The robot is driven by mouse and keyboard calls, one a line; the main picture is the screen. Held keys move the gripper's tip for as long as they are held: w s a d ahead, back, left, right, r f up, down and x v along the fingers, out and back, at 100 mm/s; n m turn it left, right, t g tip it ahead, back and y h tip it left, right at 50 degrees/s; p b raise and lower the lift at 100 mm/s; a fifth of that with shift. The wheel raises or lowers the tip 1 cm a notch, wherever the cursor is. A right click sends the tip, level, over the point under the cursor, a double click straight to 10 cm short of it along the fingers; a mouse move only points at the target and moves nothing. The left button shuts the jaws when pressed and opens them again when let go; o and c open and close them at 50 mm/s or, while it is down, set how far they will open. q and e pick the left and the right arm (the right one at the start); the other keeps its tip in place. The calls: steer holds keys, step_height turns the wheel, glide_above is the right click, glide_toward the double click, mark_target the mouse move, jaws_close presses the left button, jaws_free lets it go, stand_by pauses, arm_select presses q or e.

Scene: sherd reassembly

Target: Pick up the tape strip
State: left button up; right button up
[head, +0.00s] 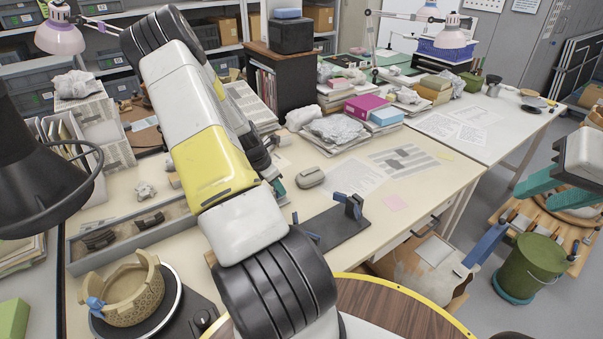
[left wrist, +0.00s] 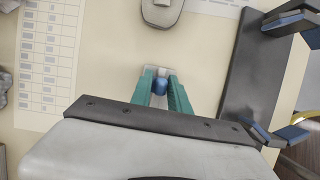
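A small pale grey block (left wrist: 155,71) shows at the fingertips, behind the blue piece. In the head view my left arm hides most of this spot.
A dark stand (head: 335,222) with blue-tipped parts is right of my left gripper. A grey rounded object (head: 310,178) lies beyond. A partial bowl (head: 128,292) with a blue patch sits on a turntable at front left, by a sherd tray (head: 75,258). A green bucket (head: 535,265) stands right.

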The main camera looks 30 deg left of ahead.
arm_select(q)
steer(key=shift+c, duration=0.9)
steer(key=shift+r, duration=0.1)
